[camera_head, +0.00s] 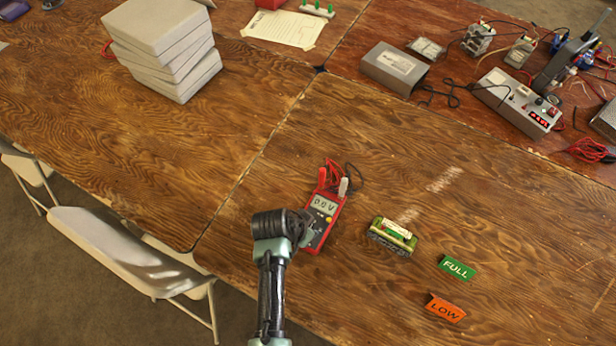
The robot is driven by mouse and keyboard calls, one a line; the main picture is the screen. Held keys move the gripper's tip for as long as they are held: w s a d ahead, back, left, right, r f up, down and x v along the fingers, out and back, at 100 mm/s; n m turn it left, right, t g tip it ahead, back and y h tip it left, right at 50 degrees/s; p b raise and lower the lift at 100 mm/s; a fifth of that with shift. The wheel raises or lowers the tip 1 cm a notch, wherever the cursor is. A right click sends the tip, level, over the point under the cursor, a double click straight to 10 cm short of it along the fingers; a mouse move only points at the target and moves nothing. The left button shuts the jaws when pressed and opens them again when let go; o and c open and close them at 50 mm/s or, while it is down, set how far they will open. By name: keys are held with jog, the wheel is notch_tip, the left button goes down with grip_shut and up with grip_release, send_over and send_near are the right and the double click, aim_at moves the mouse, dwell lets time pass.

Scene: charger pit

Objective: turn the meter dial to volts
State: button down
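My gripper (298,228) is over the lower left part of the meter, at the end of my arm coming from the bottom. The dial is hidden behind my gripper or too small to make out. I cannot tell whether the fingers are open or shut, or whether they touch the meter.
A green battery pack (392,236) sits right of the meter. A green FULL card (456,267) and an orange LOW card (445,308) lie farther right. A power supply (517,103) with cables stands at the back right.

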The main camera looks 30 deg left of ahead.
dwell(0.3)
jog(key=c, duration=0.6)
grip_release()
jog(key=v, duration=1.3)
jog(key=shift+w+a, duration=0.1)
